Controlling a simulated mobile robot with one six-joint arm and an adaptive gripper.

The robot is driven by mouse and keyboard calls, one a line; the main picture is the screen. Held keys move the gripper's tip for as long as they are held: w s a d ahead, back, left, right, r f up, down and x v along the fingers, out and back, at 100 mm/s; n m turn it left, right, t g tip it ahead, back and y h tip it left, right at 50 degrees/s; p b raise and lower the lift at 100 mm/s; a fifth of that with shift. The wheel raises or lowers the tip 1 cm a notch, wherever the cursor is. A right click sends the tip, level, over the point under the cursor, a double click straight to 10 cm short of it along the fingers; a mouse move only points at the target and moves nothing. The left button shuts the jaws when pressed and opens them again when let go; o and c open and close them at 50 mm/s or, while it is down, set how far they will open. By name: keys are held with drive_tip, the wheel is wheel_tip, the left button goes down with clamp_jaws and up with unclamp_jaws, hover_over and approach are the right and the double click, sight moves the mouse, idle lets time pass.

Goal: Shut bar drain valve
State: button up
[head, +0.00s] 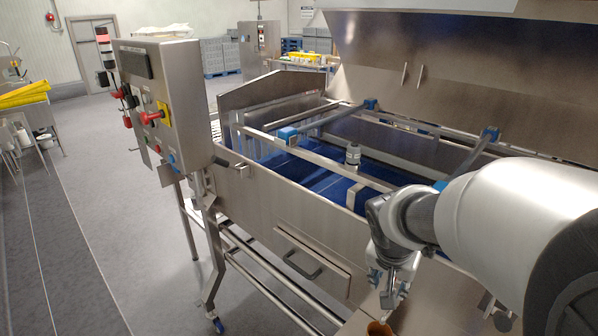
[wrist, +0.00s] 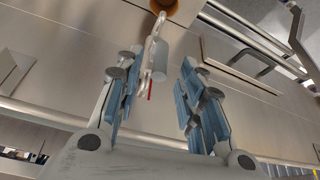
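The drain valve (wrist: 160,58) shows in the wrist view as a pale metal body with a slim lever on its left side. It hangs off the steel side wall, near a brown-orange round part (wrist: 165,5) at the top edge. A small red strip shows at its lower end. My gripper (wrist: 158,85) is open, with its blue-padded fingers to the left and right of the valve. I cannot tell whether either finger touches it. In the head view my gripper (head: 390,285) points down beside the machine, above the brown-orange part (head: 378,328); the valve cannot be made out there.
The steel tunnel machine (head: 262,200) has a blue belt (head: 335,188) and rails on top. A drawer-like panel with a dark handle (head: 303,266) is left of my gripper. A control box (head: 165,100) stands at left. The floor (head: 110,190) left of the machine is clear.

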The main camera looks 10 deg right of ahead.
drive_tip(key=b+x, duration=0.1)
drive_tip(key=x, duration=0.4)
clamp_jaws()
idle(0.4)
idle(0.4)
